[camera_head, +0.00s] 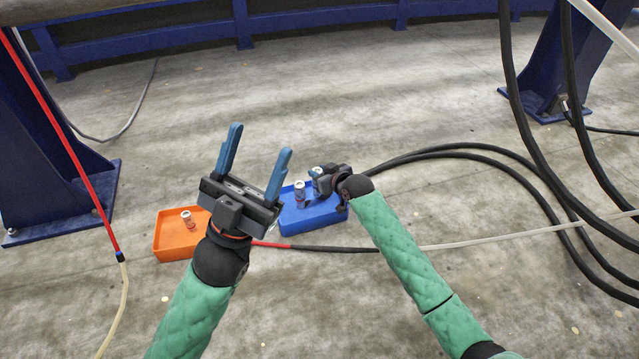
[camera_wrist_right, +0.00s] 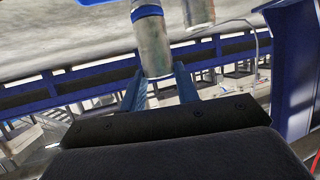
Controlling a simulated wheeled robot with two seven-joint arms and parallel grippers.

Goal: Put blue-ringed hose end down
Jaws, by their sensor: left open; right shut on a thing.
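The blue-ringed hose end, a short metal cylinder (camera_wrist_right: 152,50) with a blue band, stands between the fingers of my right gripper (camera_wrist_right: 158,82) in the right wrist view. My right gripper is shut on it. In the head view my right gripper (camera_head: 322,180) is at the far right part of the blue tray (camera_head: 312,219), and the hose end (camera_head: 316,173) shows only partly beside it. Whether its base touches the tray is hidden. A second metal cylinder (camera_head: 300,192) stands upright in the tray, apart from it. My left gripper (camera_head: 256,150) is open and empty, nearer the camera.
An orange tray (camera_head: 172,246) left of the blue one holds a red-banded cylinder (camera_head: 187,217). A red and black hose (camera_head: 320,248) runs in front of the blue tray. Thick black hoses (camera_head: 455,152) curve at right. Blue posts (camera_head: 50,160) stand at both sides.

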